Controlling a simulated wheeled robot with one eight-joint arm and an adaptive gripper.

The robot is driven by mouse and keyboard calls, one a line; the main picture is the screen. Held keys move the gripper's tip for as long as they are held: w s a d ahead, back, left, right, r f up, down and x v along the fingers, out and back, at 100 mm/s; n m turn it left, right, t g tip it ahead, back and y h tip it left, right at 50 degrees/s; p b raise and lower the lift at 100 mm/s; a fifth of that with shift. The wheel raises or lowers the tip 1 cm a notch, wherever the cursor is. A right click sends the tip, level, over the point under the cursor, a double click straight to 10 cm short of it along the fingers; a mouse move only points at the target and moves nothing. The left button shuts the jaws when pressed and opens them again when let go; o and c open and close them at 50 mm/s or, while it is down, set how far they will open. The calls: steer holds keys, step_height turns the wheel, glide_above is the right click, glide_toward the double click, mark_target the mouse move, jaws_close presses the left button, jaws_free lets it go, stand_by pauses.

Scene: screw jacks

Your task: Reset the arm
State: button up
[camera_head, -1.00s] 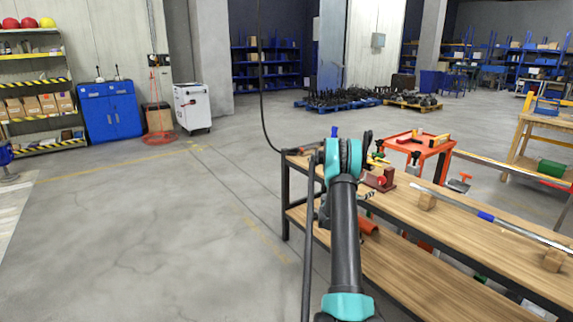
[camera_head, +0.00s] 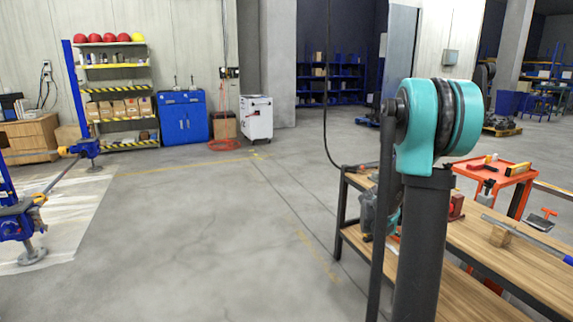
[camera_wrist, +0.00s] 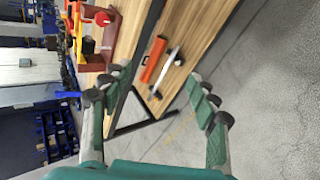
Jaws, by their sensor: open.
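My gripper (camera_wrist: 155,100) is open in the wrist view, its two green and grey fingers wide apart with nothing between them. Beyond the fingers are the edge of the wooden workbench (camera_wrist: 208,22) and the grey floor. In the head view my arm, with its teal joint, stands upright in front of the workbench (camera_head: 500,262). The arm hides part of the bench, and the gripper is not clear in that view.
An orange-handled tool (camera_wrist: 153,60) lies on wood beyond the fingers, near a red vise-like device (camera_wrist: 92,35). A red tool cart (camera_head: 497,173) stands behind the bench. Blue jacks (camera_head: 18,222) stand at far left. The middle floor is clear.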

steer(key=s+a+f+m+y, duration=0.2)
steer(key=s+a+y, duration=0.1)
steer(key=s+a, duration=0.5)
steer(key=s+a+f+m+y, duration=0.2)
steer(key=s+a+m, duration=0.1)
steer(key=s+a, duration=0.5)
steer(key=s+a+f+m+g+y, duration=0.1)
steer(key=s+a+f+m+y, duration=0.1)
steer(key=s+a, duration=0.5)
steer(key=s+y, duration=0.1)
steer(key=s, duration=0.4)
steer(key=shift+s+a+f+y, duration=0.25)
steer(key=shift+a+f+y, duration=0.05)
steer(key=shift+a+f, duration=0.1)
